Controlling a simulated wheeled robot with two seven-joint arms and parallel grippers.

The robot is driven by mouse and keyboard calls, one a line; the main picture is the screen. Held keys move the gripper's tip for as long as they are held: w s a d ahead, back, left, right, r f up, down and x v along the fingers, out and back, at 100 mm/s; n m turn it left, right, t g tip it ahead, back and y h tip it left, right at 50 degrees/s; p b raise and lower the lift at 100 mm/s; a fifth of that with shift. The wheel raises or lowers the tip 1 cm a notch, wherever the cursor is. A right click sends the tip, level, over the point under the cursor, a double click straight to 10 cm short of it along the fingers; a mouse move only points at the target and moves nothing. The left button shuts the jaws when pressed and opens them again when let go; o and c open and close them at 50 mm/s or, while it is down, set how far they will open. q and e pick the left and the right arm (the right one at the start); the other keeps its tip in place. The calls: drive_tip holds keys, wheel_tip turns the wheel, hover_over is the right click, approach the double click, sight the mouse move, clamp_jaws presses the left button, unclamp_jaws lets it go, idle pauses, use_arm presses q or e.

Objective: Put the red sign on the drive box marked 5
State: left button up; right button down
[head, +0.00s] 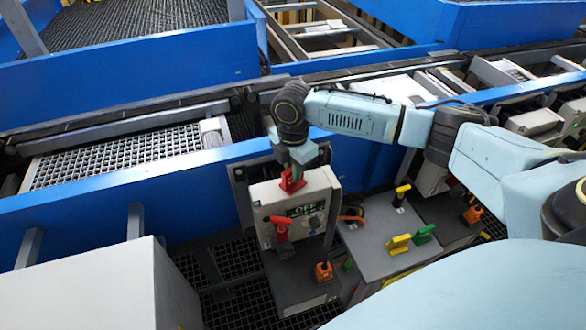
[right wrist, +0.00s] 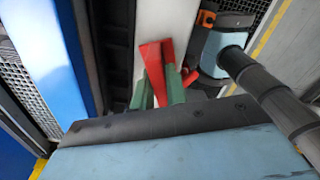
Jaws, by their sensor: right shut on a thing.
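My right gripper (head: 292,167) is shut on the red sign (head: 291,181) just above the top edge of a white drive box (head: 318,187). In the right wrist view, the red sign (right wrist: 152,62) sticks out between the green fingers (right wrist: 160,92), over the box's pale top (right wrist: 149,22). I cannot tell whether the sign touches the box. A dark panel and a red handle (head: 281,230) are on the box's front. I cannot read a number 5 on it. My left gripper is not in view.
A grey table (head: 370,260) to the right holds yellow signs (head: 397,244) and a green sign (head: 424,234). Orange pieces (head: 323,271) sit in front and at the far right. A blue conveyor side wall (head: 110,205) runs behind the box. A large pale cabinet (head: 85,285) stands front left.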

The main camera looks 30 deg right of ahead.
drive_tip(key=shift+f, duration=0.15)
drive_tip(key=c, duration=1.4)
unclamp_jaws()
wheel_tip(320, 180, up, 12)
drive_tip(key=shift+r+b, duration=0.2)
drive_tip(key=shift+b, duration=0.2)
drive_tip(key=shift+f, duration=0.1)
